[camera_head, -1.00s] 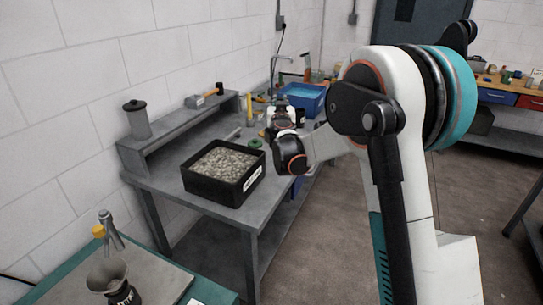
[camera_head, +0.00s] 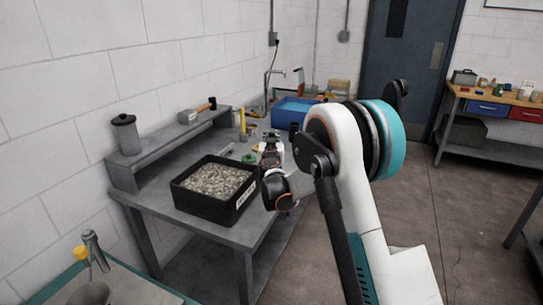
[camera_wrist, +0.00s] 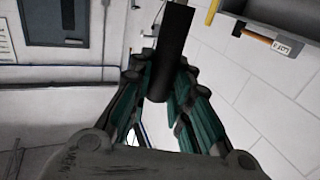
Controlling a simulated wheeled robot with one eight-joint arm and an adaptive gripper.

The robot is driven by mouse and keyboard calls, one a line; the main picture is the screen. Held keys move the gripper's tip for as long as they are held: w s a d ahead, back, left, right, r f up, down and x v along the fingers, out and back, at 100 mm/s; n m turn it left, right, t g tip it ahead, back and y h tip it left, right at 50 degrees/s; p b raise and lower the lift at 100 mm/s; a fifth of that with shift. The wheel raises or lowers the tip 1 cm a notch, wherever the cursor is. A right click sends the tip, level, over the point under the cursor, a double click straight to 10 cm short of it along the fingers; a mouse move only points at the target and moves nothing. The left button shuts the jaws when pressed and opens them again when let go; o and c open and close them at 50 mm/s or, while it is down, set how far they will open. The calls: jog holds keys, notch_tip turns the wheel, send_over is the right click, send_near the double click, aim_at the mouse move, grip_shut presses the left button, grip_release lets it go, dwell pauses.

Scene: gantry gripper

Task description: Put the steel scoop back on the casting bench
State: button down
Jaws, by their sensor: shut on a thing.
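My gripper (camera_wrist: 160,95) is shut on a dark, round, handle-like bar (camera_wrist: 172,45) in the wrist view. This may be the handle of the steel scoop; no steel bowl can be made out. In the head view my gripper end (camera_head: 271,148) is small and far off, past the black bin, and its fingers and load cannot be made out. A grey bench (camera_head: 150,193) with a raised back shelf stands along the left wall. A green-edged table (camera_head: 55,282) shows at the lower left. No label tells which is the casting bench.
A black bin (camera_head: 197,206) of pale lumps sits on the grey bench. A canister (camera_head: 126,135) and a hammer (camera_head: 200,112) are on its shelf. A blue tub (camera_head: 290,112) stands at the far end. Floor to the right is clear up to a wooden-topped bench (camera_head: 490,95).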

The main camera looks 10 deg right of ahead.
jog(key=shift+f+b, duration=0.7)
jog(key=shift+f, duration=2.05)
jog(key=c, duration=1.5)
grip_release()
